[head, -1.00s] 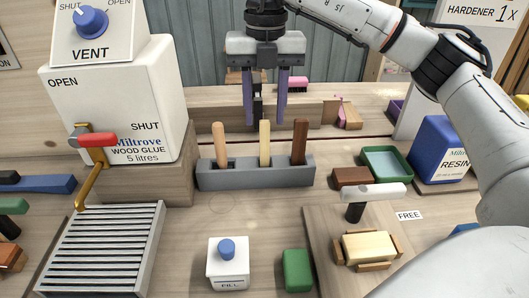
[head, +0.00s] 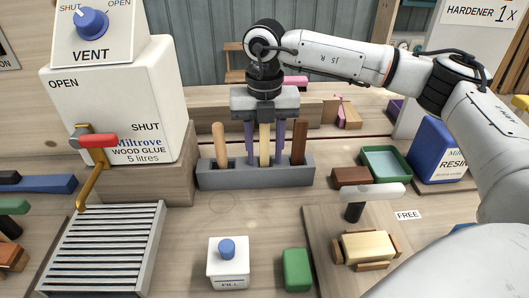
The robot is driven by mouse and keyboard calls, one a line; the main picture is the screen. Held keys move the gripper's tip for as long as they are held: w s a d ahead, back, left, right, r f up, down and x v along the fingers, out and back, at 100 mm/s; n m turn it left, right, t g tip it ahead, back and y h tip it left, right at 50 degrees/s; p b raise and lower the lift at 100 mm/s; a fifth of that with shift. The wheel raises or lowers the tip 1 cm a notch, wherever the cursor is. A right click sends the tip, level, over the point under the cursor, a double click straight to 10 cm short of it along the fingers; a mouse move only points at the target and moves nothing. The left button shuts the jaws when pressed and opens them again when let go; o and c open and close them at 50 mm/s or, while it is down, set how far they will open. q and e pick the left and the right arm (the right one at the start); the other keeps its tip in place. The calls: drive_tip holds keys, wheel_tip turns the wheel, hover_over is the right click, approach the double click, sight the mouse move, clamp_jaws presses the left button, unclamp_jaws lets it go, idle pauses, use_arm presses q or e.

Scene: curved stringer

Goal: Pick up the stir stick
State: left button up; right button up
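A grey rack (head: 228,179) on the bench holds three upright sticks: a round tan one (head: 220,145) at left, a pale yellow one (head: 265,152) in the middle and a dark brown one (head: 299,143) at right. I cannot tell by label which is the stir stick. My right gripper (head: 264,156) points down over the middle stick. Its two purple fingers stand open, one on each side of that stick, with gaps visible between. The gripper's body hides the middle stick's top. My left gripper is not in view.
The glue box (head: 112,110) with its red-handled tap (head: 94,141) stands at left above a slatted grate (head: 100,250). A hammer-like tool (head: 373,193), a green tray (head: 386,163) and a resin can (head: 440,150) are at right. A white block with a blue knob (head: 228,263) stands in front.

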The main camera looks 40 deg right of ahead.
drive_tip(key=shift+c, duration=0.4)
clamp_jaws()
drive_tip(key=shift+r, duration=0.1)
